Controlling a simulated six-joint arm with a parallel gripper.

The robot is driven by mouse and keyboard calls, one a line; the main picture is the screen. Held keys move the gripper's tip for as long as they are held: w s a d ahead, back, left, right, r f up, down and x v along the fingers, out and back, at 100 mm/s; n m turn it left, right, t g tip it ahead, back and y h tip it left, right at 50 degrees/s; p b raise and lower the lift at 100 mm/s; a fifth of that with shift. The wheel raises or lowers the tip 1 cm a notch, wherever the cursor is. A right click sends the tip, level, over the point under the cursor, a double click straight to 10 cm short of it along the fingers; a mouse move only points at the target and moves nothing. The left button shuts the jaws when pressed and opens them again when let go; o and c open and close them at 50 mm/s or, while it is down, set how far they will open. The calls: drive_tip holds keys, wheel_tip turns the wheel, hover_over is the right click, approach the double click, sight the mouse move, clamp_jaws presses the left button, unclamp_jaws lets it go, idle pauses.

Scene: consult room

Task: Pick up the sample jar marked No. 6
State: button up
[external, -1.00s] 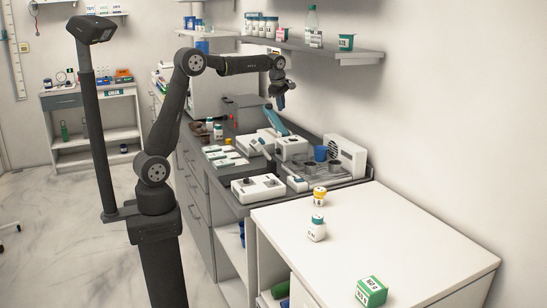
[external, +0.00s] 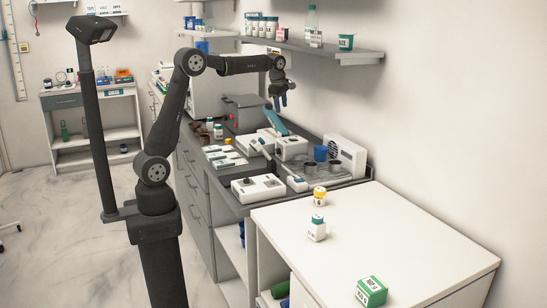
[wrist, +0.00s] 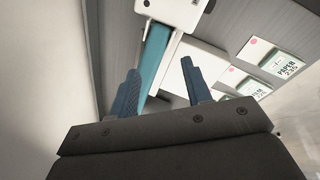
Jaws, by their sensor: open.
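My gripper (external: 284,100) is open and empty, raised above the back of the grey counter and below the wall shelf. Its two blue fingers stand apart in the wrist view (wrist: 161,92), with no jar between them. Several jars could be the sample jar, but I cannot read a No. 6 on any. A white jar with a teal cap (external: 317,230) and a yellow-capped jar (external: 320,196) stand on the white table. Two small jars (external: 214,128) stand on the counter's left side. A row of jars (external: 262,27) stands on the wall shelf.
The grey counter holds white devices (external: 258,187), a blue cup (external: 320,153) and a fan-like unit (external: 346,155). Labelled paper packs (wrist: 284,64) show in the wrist view. A green box (external: 371,291) sits on the white table (external: 420,240), which is mostly clear. The wall shelf (external: 340,55) overhangs the counter.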

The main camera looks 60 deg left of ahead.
drive_tip(key=o, duration=0.4)
drive_tip(key=shift+c, duration=0.2)
